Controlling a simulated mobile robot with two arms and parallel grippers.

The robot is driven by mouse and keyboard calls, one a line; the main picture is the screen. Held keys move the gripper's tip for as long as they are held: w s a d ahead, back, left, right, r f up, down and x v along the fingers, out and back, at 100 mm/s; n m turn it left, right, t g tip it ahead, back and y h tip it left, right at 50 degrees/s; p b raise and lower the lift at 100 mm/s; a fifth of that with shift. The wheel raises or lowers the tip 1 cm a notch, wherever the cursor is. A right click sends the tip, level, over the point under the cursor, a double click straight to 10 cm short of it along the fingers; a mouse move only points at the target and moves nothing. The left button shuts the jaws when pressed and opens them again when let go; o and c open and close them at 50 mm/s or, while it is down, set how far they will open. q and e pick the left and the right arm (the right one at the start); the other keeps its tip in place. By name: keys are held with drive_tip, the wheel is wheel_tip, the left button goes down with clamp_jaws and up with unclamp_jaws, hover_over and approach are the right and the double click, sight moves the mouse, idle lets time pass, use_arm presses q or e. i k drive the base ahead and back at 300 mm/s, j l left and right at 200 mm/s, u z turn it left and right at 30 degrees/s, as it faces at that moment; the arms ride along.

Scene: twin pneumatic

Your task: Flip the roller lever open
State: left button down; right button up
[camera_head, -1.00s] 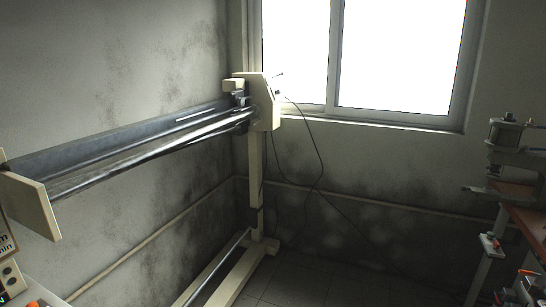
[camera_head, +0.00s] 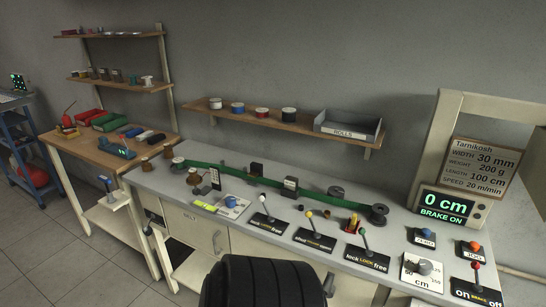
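A lever with a pale yellow knob (camera_head: 309,214) stands on a black plate (camera_head: 315,240) on the white bench. The plate reads "shut" on the left and "open" on the right; its middle word is too small to read surely. The stick looks close to upright, so I cannot tell which side it is set to. A white-knobbed lever (camera_head: 262,199) marked "free" stands to its left. A green-knobbed lever (camera_head: 363,233) marked "lock" and "free" stands to its right. Neither of my grippers is in view.
A red-knobbed brake lever (camera_head: 476,266), blue button (camera_head: 426,233) and orange button (camera_head: 474,247) are at the right. The display (camera_head: 446,206) reads "0 cm, BRAKE ON". A dark ribbed shape (camera_head: 268,282) blocks the bottom middle. A green belt (camera_head: 260,180) runs behind the levers.

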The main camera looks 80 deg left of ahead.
sight(308, 214)
drive_tip(key=l+u, duration=0.1)
drive_tip(key=u, duration=2.1)
drive_tip(key=k+j, duration=0.05)
drive_tip(key=j, duration=0.05)
